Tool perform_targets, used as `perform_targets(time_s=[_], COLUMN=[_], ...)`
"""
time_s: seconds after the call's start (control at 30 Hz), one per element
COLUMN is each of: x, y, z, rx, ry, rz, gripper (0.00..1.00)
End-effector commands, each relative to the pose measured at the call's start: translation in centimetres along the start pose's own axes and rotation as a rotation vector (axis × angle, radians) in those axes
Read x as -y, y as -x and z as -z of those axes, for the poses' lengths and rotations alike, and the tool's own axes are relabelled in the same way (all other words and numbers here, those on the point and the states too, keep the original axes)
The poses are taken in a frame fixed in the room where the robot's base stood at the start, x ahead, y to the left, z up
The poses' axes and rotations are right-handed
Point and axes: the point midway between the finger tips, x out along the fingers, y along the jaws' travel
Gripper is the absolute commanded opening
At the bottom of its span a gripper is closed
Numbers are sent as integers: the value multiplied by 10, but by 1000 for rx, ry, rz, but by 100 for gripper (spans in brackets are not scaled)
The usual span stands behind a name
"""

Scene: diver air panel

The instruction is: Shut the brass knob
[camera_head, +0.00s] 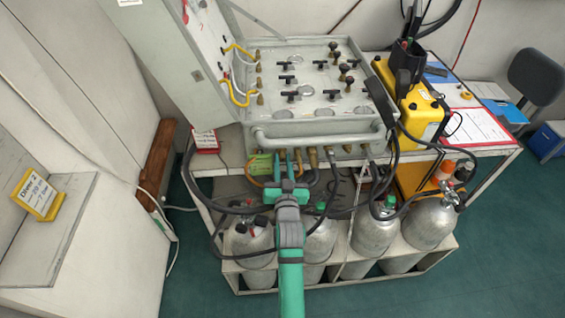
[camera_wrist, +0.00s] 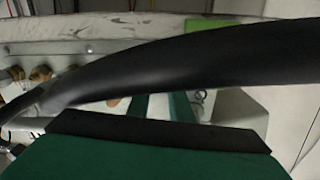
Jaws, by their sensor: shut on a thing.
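My gripper (camera_head: 290,157) is at the front face of the grey air panel (camera_head: 350,128), in the row of brass fittings below the tube rail. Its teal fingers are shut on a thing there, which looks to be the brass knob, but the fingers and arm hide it. A brass fitting (camera_head: 313,157) shows just right of the fingers. In the wrist view, a thick black hose (camera_wrist: 200,60) crosses in front of the fingers (camera_wrist: 160,106) and covers their tips. Several brass fittings (camera_wrist: 40,74) show at the left there.
A green tag (camera_head: 260,164) hangs left of my gripper. Black hoses loop around my arm, above grey cylinders (camera_head: 372,232) in a rack. Black-handled valves and small brass pieces (camera_head: 260,99) stand on the panel top. A yellow case (camera_head: 418,112) sits at the right.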

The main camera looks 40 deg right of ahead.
Motion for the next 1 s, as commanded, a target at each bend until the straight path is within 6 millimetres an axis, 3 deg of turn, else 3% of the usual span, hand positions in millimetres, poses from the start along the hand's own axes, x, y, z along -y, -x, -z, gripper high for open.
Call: perform_targets(time_s=[0.6, 1.0], x=[0, -1], y=[1, 0], z=[0, 0], rx=[9, 14], ry=[-580, -867], rz=[1, 1], gripper=[0, 0])
